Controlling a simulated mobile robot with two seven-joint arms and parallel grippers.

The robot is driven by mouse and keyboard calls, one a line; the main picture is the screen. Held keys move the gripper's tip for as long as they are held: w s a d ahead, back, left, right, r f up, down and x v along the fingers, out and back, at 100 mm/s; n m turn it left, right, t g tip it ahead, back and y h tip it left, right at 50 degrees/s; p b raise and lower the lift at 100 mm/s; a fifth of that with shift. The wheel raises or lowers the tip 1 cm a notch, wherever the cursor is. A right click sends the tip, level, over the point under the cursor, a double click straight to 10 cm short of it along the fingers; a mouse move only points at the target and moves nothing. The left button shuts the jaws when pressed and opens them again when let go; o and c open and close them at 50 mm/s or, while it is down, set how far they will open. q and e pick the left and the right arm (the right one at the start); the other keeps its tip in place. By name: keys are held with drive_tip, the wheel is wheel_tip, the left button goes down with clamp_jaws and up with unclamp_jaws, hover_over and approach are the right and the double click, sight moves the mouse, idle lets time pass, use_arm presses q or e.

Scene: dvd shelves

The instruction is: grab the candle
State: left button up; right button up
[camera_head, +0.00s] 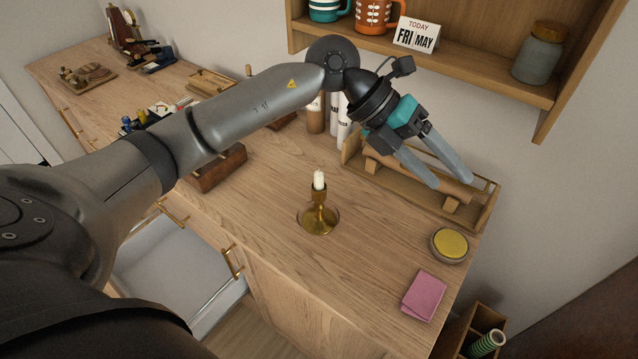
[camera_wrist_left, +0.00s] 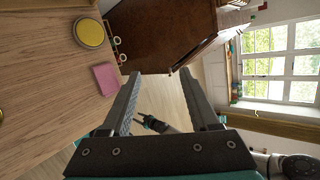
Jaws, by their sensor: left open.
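The candle (camera_head: 319,179) is a short white candle standing upright in a brass holder (camera_head: 319,218) with a round dish base, on the wooden desktop in the head view. My left gripper (camera_head: 452,183) is open and empty, up and to the right of the candle, over the wooden rack by the wall. Its two fingers (camera_wrist_left: 160,76) show apart with nothing between them in the left wrist view. Only a sliver of a brass-coloured edge shows at that view's left border. A small dark gripper, seemingly my right one (camera_wrist_left: 154,124), shows low there; its jaw state is unclear.
A wooden rack (camera_head: 484,214) stands behind the candle. A wall shelf (camera_head: 480,66) with mugs and a jar hangs above. An open drawer (camera_head: 172,268) is below left. Desktop around the candle is clear.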

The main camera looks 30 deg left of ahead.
use_arm(q)
drive_tip(key=w+a+f+y, duration=0.2)
drive_tip(key=a+y, duration=0.3)
drive_tip(key=a, duration=0.6)
drive_tip(key=n+y, duration=0.3)
drive_tip(key=y, duration=0.2)
approach(319, 172)
drive_tip(key=shift+g, duration=0.3)
drive_tip(key=f, duration=0.1)
drive_tip(key=w+f, duration=0.1)
drive_tip(key=f, duration=0.3)
drive_tip(key=shift+w, duration=0.35)
wheel_tip(319, 172, down, 4)
drive_tip(key=shift+d+f, duration=0.1)
drive_tip(key=shift+f, duration=0.5)
clamp_jaws()
